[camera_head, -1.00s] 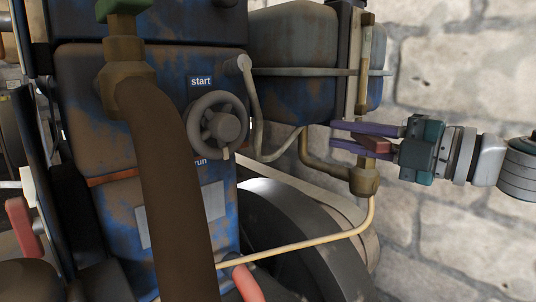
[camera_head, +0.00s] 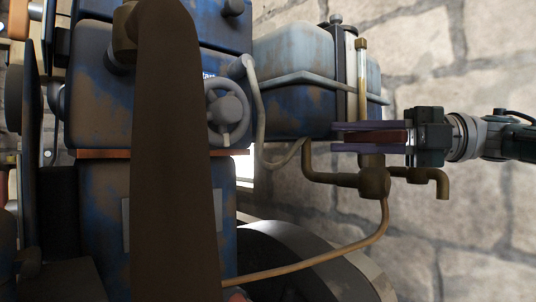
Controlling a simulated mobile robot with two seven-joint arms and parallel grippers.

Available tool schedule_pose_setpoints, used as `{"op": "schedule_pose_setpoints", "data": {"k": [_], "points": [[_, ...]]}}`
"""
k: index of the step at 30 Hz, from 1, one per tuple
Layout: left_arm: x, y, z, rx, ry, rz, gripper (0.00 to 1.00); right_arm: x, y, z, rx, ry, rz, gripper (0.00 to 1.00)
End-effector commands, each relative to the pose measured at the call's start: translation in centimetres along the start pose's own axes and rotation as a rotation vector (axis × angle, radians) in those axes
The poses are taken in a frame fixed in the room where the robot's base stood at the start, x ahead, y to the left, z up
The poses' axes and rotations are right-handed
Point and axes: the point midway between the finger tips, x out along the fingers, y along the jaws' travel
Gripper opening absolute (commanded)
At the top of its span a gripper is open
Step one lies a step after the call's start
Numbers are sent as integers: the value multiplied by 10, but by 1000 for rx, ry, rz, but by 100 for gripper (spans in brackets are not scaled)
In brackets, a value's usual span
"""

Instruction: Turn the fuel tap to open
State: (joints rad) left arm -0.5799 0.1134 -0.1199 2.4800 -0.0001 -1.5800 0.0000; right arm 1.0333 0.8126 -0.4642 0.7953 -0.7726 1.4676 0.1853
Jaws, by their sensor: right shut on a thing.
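The fuel tap is a brass body (camera_head: 374,183) on the pipe below the blue fuel tank (camera_head: 291,113). Its dark red lever (camera_head: 384,138) lies roughly level just above the body, pointing left to right in the head view. My right gripper (camera_head: 337,137) comes in from the right with two purple fingers, one above and one below the lever in the picture. It is shut on the lever, whose ends are partly hidden by the fingers. My left gripper is out of view.
A brass spout (camera_head: 442,184) bends down right of the tap, under my gripper. A thin fuel line (camera_head: 310,261) runs from the tap down to the left. A handwheel (camera_head: 228,112) is on the blue engine. A large brown pipe (camera_head: 172,170) blocks part of the view.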

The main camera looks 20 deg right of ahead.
Motion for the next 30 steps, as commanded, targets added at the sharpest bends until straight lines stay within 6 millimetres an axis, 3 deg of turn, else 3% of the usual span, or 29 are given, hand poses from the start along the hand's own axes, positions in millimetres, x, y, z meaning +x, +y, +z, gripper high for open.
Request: {"op": "schedule_pose_setpoints", "data": {"k": [17,18,25,30], "points": [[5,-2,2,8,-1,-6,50,1,0,-2,0,29,-1,0],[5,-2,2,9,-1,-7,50,1,0,-2,0,29,-1,22],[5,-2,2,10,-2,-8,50,1,0,-1,0,27,-1,48],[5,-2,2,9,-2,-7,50,1,0,-1,0,26,-1,50]]}}
